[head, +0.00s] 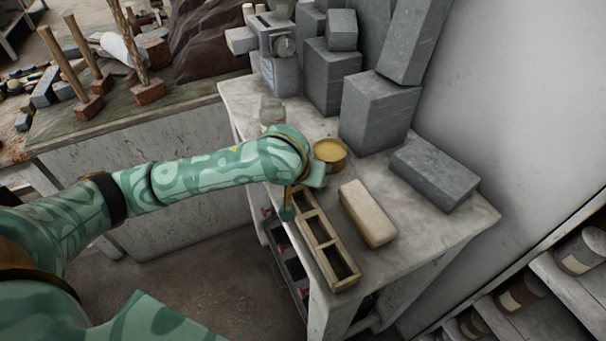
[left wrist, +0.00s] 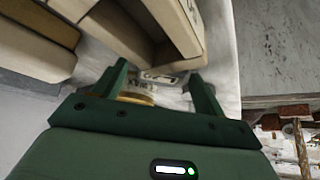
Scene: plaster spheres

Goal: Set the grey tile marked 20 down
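My left gripper (head: 290,203) is at the far end of a wooden divided tray (head: 335,262) on the pale table, beside a round yellow pot (head: 329,151). The wooden tray (left wrist: 130,40) lies just beyond the fingertips. The tile is hidden in the head view. My right gripper is not in view.
A cream block (head: 368,213) lies right of the tray, and a grey slab (head: 434,178) lies farther right. Tall grey blocks (head: 378,112) stand at the back by the wall. The table (head: 440,240) has bare room at its front right.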

